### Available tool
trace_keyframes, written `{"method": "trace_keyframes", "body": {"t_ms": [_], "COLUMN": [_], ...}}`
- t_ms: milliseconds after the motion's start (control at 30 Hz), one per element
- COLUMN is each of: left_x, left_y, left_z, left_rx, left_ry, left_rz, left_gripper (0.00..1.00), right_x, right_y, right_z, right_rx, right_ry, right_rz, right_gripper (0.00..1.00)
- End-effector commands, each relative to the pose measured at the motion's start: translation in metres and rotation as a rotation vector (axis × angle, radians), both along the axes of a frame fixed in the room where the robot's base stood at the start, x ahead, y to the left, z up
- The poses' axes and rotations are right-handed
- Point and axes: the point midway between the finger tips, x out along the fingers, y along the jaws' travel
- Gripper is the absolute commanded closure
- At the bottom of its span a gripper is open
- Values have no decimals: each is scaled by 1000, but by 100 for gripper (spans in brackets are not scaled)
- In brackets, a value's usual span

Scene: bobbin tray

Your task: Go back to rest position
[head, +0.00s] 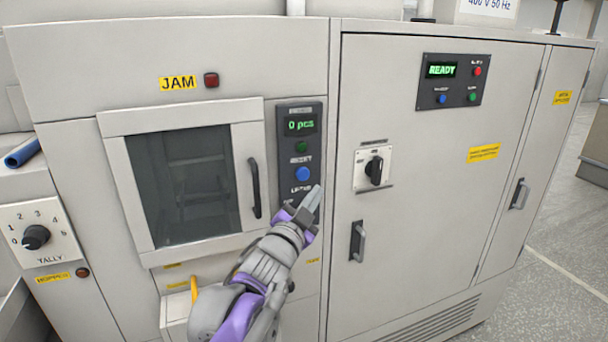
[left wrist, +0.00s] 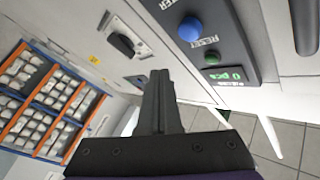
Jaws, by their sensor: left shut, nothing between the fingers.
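My left gripper (head: 312,201) is shut and empty in the head view, close to the lower end of the dark counter panel. Its closed fingers also show in the left wrist view (left wrist: 158,90). The counter panel (head: 285,150) carries a green "0 pcs" display (head: 301,125), a green button (head: 301,147) and a blue button (head: 302,174). In the left wrist view the blue button (left wrist: 190,29) is beyond the fingertips and to their right, apart from them. My right gripper is in neither view.
A windowed door (head: 182,185) with a dark handle (head: 255,188) is left of the panel. The right cabinet has a rotary switch (head: 374,170), a handle (head: 357,241) and a READY panel (head: 452,82). A TALLY dial (head: 36,237) is far left. Open floor (head: 560,290) lies right.

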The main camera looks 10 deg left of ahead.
Motion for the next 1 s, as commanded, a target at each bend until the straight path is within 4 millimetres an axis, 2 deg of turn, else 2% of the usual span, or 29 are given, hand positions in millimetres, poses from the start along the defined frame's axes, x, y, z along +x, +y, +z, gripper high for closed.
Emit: {"method": "trace_keyframes", "body": {"t_ms": [433,567,667,767,900,1000], "left_x": [-1,-15,-44,-89,-162,-216], "left_y": [1,14,36,55,69,70], "left_z": [-1,-23,-65,-122,-201,-252], "left_rx": [-3,-39,-106,-192,-304,-374], "left_ry": [5,91,248,446,719,900], "left_rz": [3,52,136,229,336,394], "left_gripper": [100,100,100,100,100,100], "right_x": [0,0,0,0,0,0], "right_y": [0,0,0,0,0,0], "right_z": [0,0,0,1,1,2], "right_rx": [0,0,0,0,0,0], "right_ry": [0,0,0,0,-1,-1], "right_rz": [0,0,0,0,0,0], "right_gripper": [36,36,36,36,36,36]}}
